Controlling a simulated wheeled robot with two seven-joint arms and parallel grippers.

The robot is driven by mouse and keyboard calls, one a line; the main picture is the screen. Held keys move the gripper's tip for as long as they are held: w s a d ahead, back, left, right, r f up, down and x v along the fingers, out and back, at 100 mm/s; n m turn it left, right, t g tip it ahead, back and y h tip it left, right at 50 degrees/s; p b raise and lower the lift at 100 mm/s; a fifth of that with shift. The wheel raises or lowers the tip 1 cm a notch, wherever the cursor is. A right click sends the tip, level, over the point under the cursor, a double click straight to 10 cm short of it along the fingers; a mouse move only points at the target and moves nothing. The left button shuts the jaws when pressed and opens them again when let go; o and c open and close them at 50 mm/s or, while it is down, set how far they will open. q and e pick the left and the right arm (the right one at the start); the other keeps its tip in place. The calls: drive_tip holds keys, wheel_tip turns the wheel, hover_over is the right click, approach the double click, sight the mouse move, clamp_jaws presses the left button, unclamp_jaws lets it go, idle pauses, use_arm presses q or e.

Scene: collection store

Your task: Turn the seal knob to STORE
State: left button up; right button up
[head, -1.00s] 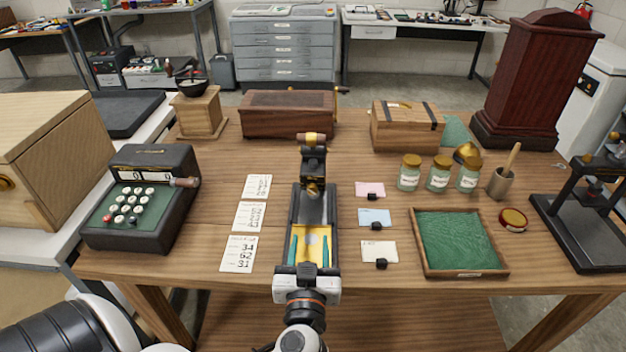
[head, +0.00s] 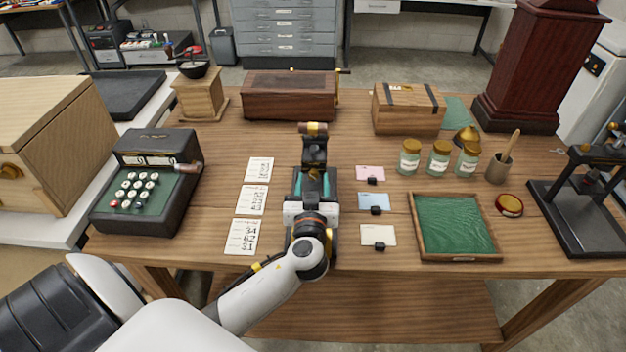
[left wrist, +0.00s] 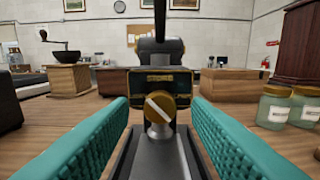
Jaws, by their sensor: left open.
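The seal press (head: 314,150), dark with a wooden-and-brass handle on top, stands mid-table. In the left wrist view its round brass seal knob (left wrist: 159,107) faces me, with a pale slanted pointer bar running from upper left to lower right. A dark plate with small gold lettering (left wrist: 160,78) sits above the knob; I cannot read it. My left gripper (head: 312,185) is open, with its teal fingers on either side of the press bed. The fingers point at the knob and appear apart from it. In the head view the knob is not clearly visible. My right gripper is not in view.
Paper cards (head: 250,200) lie left of the press, and small tags with black clips (head: 376,203) lie right. A keyed machine (head: 148,185) stands left. A green tray (head: 457,228) and labelled jars (head: 438,158) stand right. A wooden box (head: 290,97) is behind the press.

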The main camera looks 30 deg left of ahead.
use_arm(q)
drive_tip(key=shift+w, duration=0.1)
clamp_jaws()
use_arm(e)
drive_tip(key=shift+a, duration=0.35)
use_arm(q)
drive_tip(key=shift+m, duration=0.4)
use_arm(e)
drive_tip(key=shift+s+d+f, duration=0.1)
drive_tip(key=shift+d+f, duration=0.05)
use_arm(q)
drive_tip(key=m+b, duration=0.1)
drive_tip(key=m, duration=0.1)
drive_tip(key=shift+m, duration=0.4)
drive_tip(key=m, duration=0.4)
drive_tip(key=shift+a, duration=0.1)
drive_tip(key=shift+m, duration=0.5)
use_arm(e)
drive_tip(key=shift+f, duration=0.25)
use_arm(q)
drive_tip(key=shift+m, duration=0.3)
